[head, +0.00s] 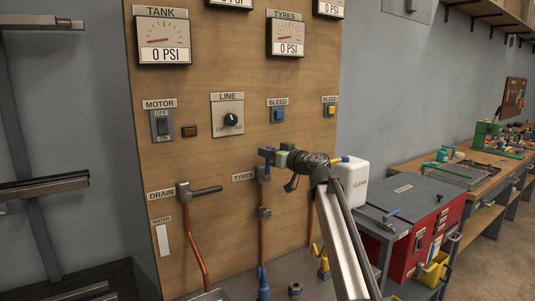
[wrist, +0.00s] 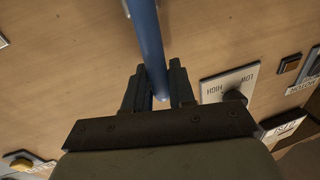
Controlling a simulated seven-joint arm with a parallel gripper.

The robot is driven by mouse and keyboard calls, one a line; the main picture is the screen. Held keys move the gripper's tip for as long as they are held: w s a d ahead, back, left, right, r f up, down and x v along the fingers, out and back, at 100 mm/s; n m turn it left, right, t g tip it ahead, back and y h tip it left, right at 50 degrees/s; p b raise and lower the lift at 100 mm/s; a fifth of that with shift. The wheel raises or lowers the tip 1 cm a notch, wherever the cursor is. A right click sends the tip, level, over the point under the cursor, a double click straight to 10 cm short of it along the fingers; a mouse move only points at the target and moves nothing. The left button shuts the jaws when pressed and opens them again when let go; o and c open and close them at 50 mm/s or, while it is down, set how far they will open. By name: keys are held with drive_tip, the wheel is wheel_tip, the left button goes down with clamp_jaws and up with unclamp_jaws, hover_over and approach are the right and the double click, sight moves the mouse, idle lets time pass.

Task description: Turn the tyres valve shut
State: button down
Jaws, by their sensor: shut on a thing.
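The tyres valve (head: 266,153) has a blue handle above a copper pipe on the wooden panel, just right of the TYRES label (head: 243,176). My gripper (head: 272,154) is at this handle and partly hides it, so its exact angle is hard to read in the head view. In the wrist view, the blue handle (wrist: 147,40) runs down from the top edge, and its end lies between the fingers of my gripper (wrist: 162,80). The jaws are shut on it.
The drain valve (head: 206,190) is to the left. The line knob (head: 231,120) and a blue bleed button (head: 278,115) are above. The tyres gauge (head: 286,38) reads 0 PSI. A white CLEAN bottle (head: 352,182) and a red cabinet (head: 425,240) stand to the right.

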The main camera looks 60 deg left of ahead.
drive_tip(key=w+f+m+t+y, duration=0.2)
drive_tip(key=w+f+m, duration=0.6)
drive_tip(key=m, duration=1.1)
drive_tip(key=shift+f+m+t, duration=0.3)
drive_tip(key=shift+f+t, duration=0.1)
drive_tip(key=shift+t, duration=0.3)
drive_tip(key=c, duration=1.1)
unclamp_jaws()
